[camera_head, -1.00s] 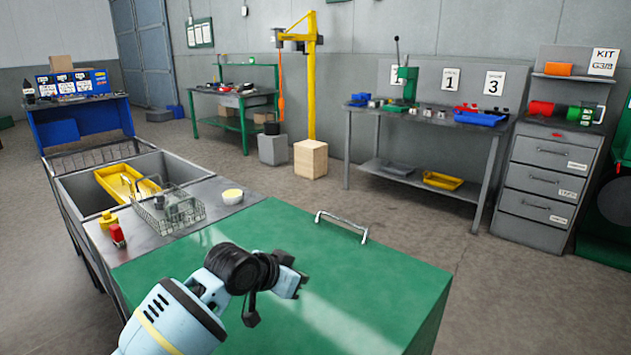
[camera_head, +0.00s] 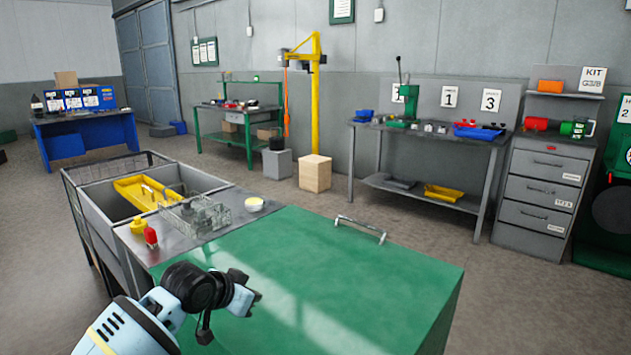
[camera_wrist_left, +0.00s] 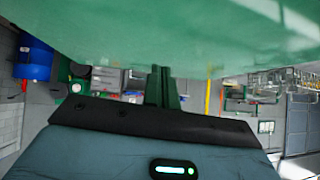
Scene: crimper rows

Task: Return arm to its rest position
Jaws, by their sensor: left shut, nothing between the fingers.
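My left arm comes in from the lower left in the head view. Its gripper (camera_head: 250,298) is held above the near left part of the green tabletop (camera_head: 340,275). The gripper is shut and holds nothing. In the left wrist view the closed fingers (camera_wrist_left: 162,88) show at the middle, and the green surface fills the top of that picture. My right arm and gripper are not in view.
A metal handle (camera_head: 360,229) is at the far edge. The top's right side is clear.

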